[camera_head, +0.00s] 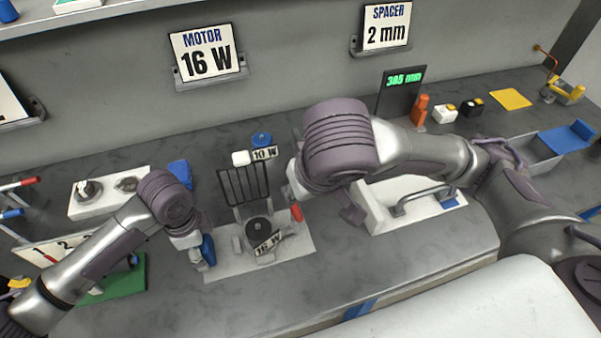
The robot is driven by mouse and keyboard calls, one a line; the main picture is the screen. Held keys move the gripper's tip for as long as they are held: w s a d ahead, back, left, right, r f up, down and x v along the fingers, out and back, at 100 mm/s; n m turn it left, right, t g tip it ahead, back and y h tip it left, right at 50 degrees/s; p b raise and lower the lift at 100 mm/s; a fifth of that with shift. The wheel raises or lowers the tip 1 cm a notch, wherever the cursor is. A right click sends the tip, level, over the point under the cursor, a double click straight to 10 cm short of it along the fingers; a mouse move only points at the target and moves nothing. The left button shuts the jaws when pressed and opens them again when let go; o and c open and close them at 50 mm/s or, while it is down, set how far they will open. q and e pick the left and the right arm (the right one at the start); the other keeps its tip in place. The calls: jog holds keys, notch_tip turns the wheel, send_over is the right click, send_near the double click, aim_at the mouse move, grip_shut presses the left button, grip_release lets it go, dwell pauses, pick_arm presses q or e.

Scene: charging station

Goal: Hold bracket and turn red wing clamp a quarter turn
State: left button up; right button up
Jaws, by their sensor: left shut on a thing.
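A bracket assembly stands on a light base plate (225,268) at the middle of the bench. It has a dark slatted frame (243,184), a black round part (259,229) and a tag reading 16 W (268,243). My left gripper (203,252) is shut on a blue part (209,249) at the plate's left edge. Whether that part belongs to the bracket is unclear. The red wing clamp (296,212) shows at the assembly's right side. My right gripper (297,190) is just above and beside it; its wrist hides most of the fingers, and contact cannot be told.
Signs reading MOTOR 16 W (207,53) and SPACER 2 mm (386,26) hang on the wall. A 10 W tag (265,153) lies behind the assembly. A white block with a metal handle (377,214) stands right, a green mat (120,282) left.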

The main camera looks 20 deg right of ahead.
pick_arm(q)
jog(key=o, duration=1.1)
jog(key=shift+s+a+f, duration=0.1)
jog(key=shift+s+f, duration=0.1)
jog(key=shift+f, duration=0.15)
jog(key=o, duration=0.3)
jog(key=shift+w, duration=0.15)
jog(key=shift+r, duration=0.1)
jog(key=shift+r, duration=0.1)
